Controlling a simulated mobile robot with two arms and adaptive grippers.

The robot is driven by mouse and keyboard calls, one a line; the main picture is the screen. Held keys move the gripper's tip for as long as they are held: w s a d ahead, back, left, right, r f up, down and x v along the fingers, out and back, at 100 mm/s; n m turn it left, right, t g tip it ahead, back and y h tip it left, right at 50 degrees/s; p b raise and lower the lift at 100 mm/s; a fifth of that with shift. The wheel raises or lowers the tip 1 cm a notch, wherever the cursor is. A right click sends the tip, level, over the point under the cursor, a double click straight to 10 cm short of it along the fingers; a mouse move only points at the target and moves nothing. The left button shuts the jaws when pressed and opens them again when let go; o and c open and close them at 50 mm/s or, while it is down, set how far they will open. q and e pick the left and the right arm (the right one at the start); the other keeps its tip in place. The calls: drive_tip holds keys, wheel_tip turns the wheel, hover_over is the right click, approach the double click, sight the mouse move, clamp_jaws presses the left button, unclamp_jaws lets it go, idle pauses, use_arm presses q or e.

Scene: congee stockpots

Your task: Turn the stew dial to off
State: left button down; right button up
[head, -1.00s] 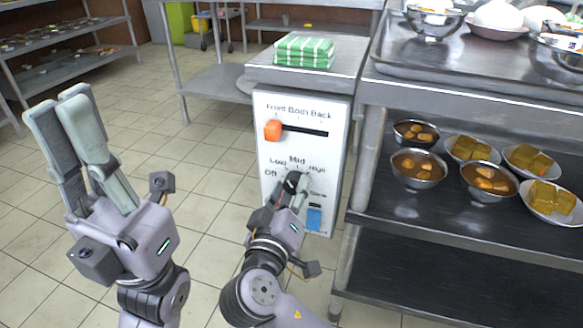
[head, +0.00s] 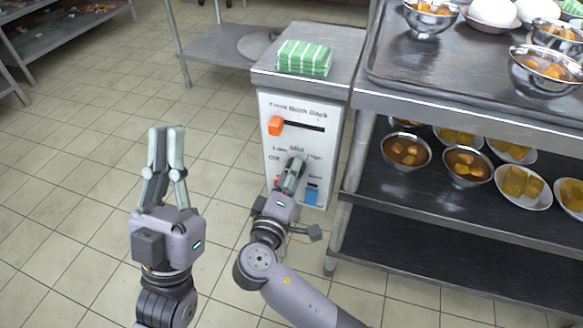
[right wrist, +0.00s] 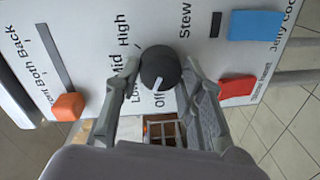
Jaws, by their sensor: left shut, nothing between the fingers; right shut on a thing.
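The control panel (head: 272,185) is white and stands upright on the front of a metal cabinet. The black dial (right wrist: 160,66) sits among the labels Low, Mid, High and Off. Its white mark points toward the Off label in the right wrist view. My right gripper (head: 293,164) reaches the panel and hides the dial in the head view. In the right wrist view the fingers of this gripper (right wrist: 162,72) are on either side of the dial, shut on it. My left gripper (head: 166,130) is shut and empty, raised over the floor left of the panel.
An orange slider (head: 275,125) sits at the left end of its slot. A blue slider (right wrist: 256,25) and a red button (right wrist: 237,88) are beside the dial. A folded green-striped cloth (head: 303,58) lies on the cabinet. A shelf (head: 440,210) with bowls stands right.

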use_arm(q)
drive_tip(key=w+f+g+y+p, duration=0.3)
drive_tip(key=w+f+g, duration=0.55)
drive_tip(key=f, duration=0.35)
drive_tip(key=s+a+f+g+y+p, duration=0.1)
drive_tip(key=s+f+g, duration=0.2)
drive_tip(key=f, duration=0.4)
drive_tip(key=s+a+f+g+y+p, duration=0.2)
drive_tip(key=s+f+g, duration=0.1)
drive_tip(key=f+g, duration=0.3)
drive_tip(key=shift+f+n, duration=0.3)
drive_tip(key=shift+f, duration=0.25)
use_arm(e)
drive_tip(key=shift+n+h, duration=0.3)
drive_tip(key=shift+n, duration=2.1)
use_arm(q)
drive_tip(key=shift+g, duration=0.25)
use_arm(e)
drive_tip(key=o, duration=1.1)
use_arm(q)
drive_tip(key=shift+w, duration=0.1)
use_arm(e)
drive_tip(key=shift+o, duration=0.2)
